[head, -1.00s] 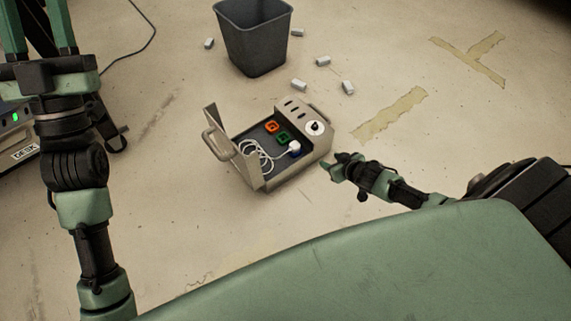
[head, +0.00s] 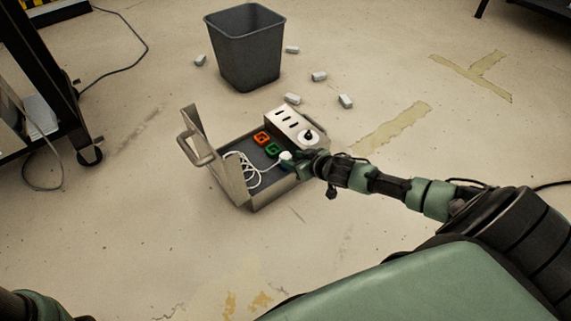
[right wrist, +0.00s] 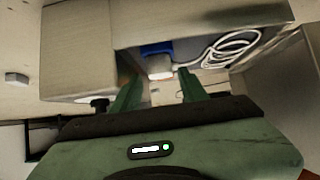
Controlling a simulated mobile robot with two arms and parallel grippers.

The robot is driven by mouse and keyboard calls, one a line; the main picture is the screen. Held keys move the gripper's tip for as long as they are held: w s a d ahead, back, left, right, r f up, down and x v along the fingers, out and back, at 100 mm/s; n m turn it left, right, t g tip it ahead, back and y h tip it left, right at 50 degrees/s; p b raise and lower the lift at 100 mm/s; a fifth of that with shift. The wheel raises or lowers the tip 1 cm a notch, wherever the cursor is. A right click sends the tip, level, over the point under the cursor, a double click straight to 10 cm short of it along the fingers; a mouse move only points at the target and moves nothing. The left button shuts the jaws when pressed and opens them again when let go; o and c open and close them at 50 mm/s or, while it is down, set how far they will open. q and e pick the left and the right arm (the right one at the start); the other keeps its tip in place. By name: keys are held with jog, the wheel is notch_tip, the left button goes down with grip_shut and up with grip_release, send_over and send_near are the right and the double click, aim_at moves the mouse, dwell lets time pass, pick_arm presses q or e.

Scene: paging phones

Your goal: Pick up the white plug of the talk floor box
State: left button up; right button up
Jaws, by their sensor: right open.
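The floor box (head: 270,203) stands open on the floor, its lid tilted up on the left. The white plug (head: 286,155) sits at the box's right side, with its white cable (head: 240,172) coiled inside. My right gripper (head: 293,160) is at that side of the box, right by the plug and partly hiding it. In the right wrist view, the open fingers of my right gripper (right wrist: 158,84) point at the white plug (right wrist: 160,73), which stands between and just beyond their tips against a blue part (right wrist: 157,48). My left gripper is out of view.
An orange piece (head: 262,138) and a green piece (head: 272,150) lie in the box, near a panel with dark slots and a round dial (head: 308,137). A dark bin (head: 246,60) and several small light blocks are behind. A dark wheeled frame (head: 60,100) stands left.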

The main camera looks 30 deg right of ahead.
aim_at(288, 158)
jog(key=shift+w+f+b, duration=1)
jog(key=shift+f+b, duration=0.1)
jog(key=shift+w+a+f+b, duration=0.15)
jog(key=shift+w+b, duration=0.15)
jog(key=shift+w, duration=0.15)
grip_shut()
